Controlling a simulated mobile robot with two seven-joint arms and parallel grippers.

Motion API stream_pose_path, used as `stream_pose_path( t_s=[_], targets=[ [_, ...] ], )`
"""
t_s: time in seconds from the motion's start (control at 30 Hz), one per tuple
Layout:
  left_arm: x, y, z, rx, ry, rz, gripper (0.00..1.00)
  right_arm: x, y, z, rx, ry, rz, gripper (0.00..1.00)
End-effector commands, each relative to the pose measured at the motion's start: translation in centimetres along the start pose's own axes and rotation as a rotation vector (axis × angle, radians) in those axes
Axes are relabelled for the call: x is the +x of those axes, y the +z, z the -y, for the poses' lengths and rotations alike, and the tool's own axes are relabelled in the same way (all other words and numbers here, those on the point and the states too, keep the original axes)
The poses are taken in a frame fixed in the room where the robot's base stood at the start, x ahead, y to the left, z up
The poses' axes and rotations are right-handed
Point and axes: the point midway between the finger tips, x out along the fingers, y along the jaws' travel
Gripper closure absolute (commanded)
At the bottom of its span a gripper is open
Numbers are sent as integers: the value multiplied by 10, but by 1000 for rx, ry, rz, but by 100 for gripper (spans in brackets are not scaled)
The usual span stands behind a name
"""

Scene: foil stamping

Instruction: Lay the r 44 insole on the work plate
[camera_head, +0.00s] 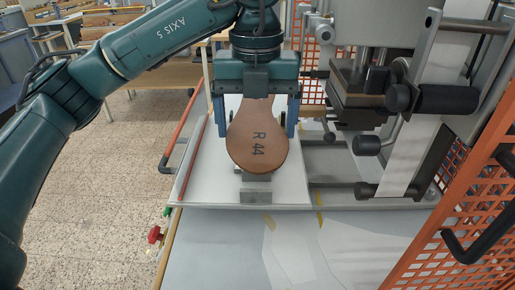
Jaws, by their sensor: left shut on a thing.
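The brown insole (257,146) is marked "R 44", and its rounded wide end points toward me. My left gripper (257,116) is above it, with one blue finger on each side, shut on it. The gripper body hides the insole's far end. The insole is over a small grey metal block, the work plate (255,190), on a white board. I cannot tell whether the insole touches the plate. My right gripper is not in view.
The stamping press (365,88) with black handles stands close on the right. Orange mesh guards (465,215) close off the right side. A red button (155,235) sits at the table's left edge. The light table front (225,250) is mostly clear.

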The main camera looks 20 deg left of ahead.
Motion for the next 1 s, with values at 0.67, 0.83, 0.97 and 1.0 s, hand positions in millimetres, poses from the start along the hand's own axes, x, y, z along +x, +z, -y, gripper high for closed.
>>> stream_pose_path(
  t_s=[0.67, 0.83, 0.97, 1.0],
  targets=[
    [91, -1, 0, 1, 2, -4, 47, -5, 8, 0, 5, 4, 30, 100],
    [97, 0, 0, 1, 0, 0, 47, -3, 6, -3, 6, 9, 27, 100],
    [97, 0, 0, 1, 1, -1, 8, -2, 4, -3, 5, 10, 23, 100],
    [97, 0, 0, 1, 1, -1, 5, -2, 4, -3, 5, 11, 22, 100]
  ],
)
